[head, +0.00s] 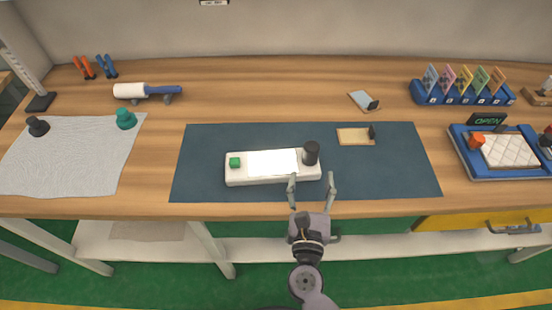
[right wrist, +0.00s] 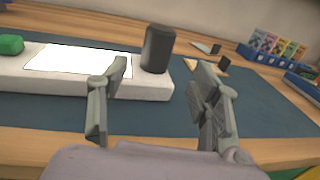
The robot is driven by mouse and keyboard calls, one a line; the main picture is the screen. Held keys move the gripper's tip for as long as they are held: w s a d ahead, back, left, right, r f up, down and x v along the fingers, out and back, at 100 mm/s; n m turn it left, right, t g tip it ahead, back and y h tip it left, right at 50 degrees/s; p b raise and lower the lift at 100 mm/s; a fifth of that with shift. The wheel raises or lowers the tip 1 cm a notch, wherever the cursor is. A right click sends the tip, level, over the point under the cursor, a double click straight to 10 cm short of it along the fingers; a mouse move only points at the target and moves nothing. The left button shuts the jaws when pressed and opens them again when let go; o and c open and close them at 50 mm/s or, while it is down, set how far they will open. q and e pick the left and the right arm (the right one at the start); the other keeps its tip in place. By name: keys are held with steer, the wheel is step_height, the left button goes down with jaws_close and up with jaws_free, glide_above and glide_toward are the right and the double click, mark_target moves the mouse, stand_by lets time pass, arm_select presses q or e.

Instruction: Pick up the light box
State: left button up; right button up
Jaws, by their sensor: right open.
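The light box (head: 240,178) is a long white box with a bright lit panel, a green knob at its left end and a black cylinder at its right end. It lies on the dark blue mat (head: 390,180). In the right wrist view the box (right wrist: 152,92) shows beyond the fingers, its left end cut off. My right gripper (head: 313,183) is open and empty at the front right of the box, its fingers pointing at the bench. In the right wrist view its fingers (right wrist: 158,90) are wide apart, the left one overlapping the box. My left gripper is not in view.
A small wooden board (head: 352,137) with a black clip and a grey plate (head: 359,100) lie behind. A grey cloth (head: 65,160) is left, a blue tray (head: 468,160) with a quilted pad right. A blue card rack (head: 462,98) stands back right. The mat's right part is clear.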

mark_target(310, 162)
steer(key=w, duration=0.3)
steer(key=shift+w+d+p, duration=0.2)
steer(key=shift+w+p, duration=0.1)
steer(key=shift+p, duration=0.1)
steer(key=w, duration=0.1)
steer(key=w+p, duration=0.1)
steer(key=w, duration=0.2)
steer(key=shift+d+f+p, duration=0.1)
steer(key=shift+f+p, duration=0.15)
steer(key=shift+p, duration=0.05)
steer(key=shift+w+f, duration=0.15)
steer(key=shift+w, duration=0.4)
steer(key=shift+s, duration=0.1)
steer(key=shift+c, duration=0.5)
jaws_close()
